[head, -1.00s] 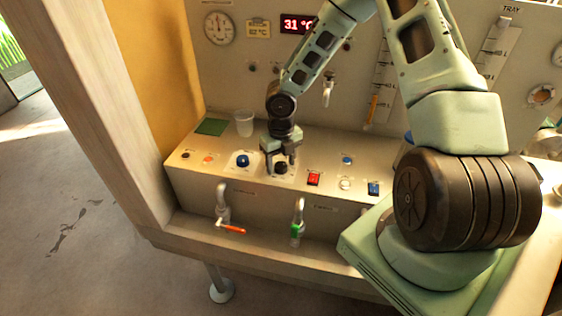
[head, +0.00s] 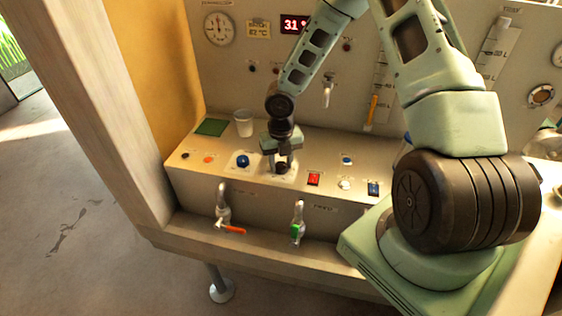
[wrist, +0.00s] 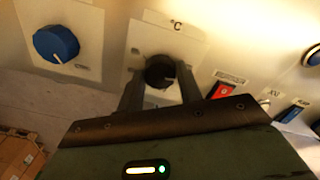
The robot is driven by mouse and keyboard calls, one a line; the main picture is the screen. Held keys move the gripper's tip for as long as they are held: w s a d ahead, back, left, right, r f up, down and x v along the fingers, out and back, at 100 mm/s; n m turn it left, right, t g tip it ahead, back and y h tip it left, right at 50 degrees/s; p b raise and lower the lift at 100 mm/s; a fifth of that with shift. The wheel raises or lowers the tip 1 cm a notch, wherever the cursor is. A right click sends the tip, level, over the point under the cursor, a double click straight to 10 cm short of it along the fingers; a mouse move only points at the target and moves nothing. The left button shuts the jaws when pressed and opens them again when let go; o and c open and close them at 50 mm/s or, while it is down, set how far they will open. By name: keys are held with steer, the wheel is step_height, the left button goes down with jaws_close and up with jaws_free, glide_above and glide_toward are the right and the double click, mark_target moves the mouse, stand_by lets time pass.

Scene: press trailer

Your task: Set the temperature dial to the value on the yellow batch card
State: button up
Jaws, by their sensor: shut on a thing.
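The temperature dial is a black round knob (wrist: 159,72) under a "°C" mark in the wrist view; in the head view it (head: 281,168) is mostly hidden by my gripper. My gripper (wrist: 160,84) is over the panel with one finger on each side of the dial, shut on it. The yellow batch card (head: 258,29) is on the back wall; its small print looks like 62 °C, but I cannot read it surely. The red display (head: 294,25) beside it shows 31, its right end hidden by my arm.
A blue knob (head: 243,160) is left of the dial and a red switch (head: 314,179) right of it. A clear cup (head: 243,123) and green pad (head: 210,127) stand behind. Taps with orange (head: 232,230) and green (head: 296,232) handles are below the front edge.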

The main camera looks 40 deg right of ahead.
steer(key=m, duration=0.4)
steer(key=shift+m, duration=0.3)
steer(key=m, duration=0.3)
steer(key=shift+m, duration=0.4)
steer(key=m, duration=0.4)
steer(key=m+b, duration=0.1)
steer(key=m, duration=0.3)
steer(key=m+b, duration=0.1)
steer(key=m, duration=0.3)
steer(key=shift+m, duration=0.3)
steer(key=m+b, duration=0.1)
steer(key=m, duration=0.2)
steer(key=shift+m, duration=0.3)
steer(key=m+b, duration=0.1)
steer(key=m, duration=0.3)
steer(key=shift+m, duration=2.1)
